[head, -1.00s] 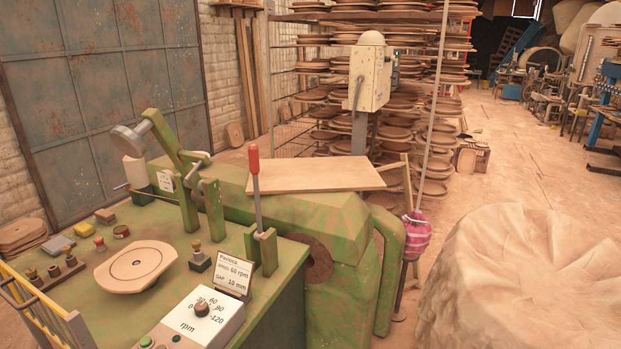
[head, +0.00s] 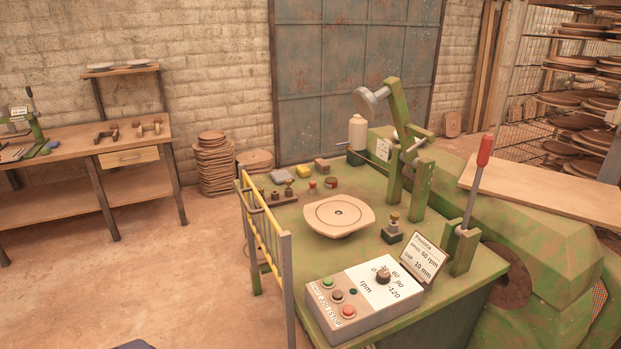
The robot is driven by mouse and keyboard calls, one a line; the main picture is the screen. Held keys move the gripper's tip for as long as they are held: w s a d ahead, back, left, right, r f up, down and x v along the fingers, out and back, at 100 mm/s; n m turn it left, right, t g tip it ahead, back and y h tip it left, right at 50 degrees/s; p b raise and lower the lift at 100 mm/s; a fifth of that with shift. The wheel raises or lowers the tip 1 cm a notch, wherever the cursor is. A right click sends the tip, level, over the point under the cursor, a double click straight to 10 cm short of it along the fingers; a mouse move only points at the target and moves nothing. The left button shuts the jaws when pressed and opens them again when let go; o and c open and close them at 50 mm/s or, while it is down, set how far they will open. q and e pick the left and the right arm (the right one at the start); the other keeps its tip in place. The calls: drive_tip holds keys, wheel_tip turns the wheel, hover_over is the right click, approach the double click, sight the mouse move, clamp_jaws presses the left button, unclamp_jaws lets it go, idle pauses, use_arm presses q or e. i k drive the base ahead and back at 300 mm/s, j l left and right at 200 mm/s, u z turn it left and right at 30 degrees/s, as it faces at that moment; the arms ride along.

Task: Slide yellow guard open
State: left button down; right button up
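The yellow guard (head: 263,222) is a barred panel with grey end posts, standing upright along the left edge of the green machine table (head: 335,245) in the head view. Its bars run beside the table, left of the round plate (head: 338,216). The near post reaches down past the control box. Whether the guard rides on a rail cannot be told. Neither of my grippers is in view.
A control box (head: 365,300) with buttons and an rpm dial sits at the table's near corner. A red-handled lever (head: 482,165) stands to the right. A wooden workbench (head: 90,150) is at the far left. Open floor (head: 150,265) lies left of the guard.

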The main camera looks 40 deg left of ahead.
sight(277, 228)
drive_tip(key=u, duration=1.75)
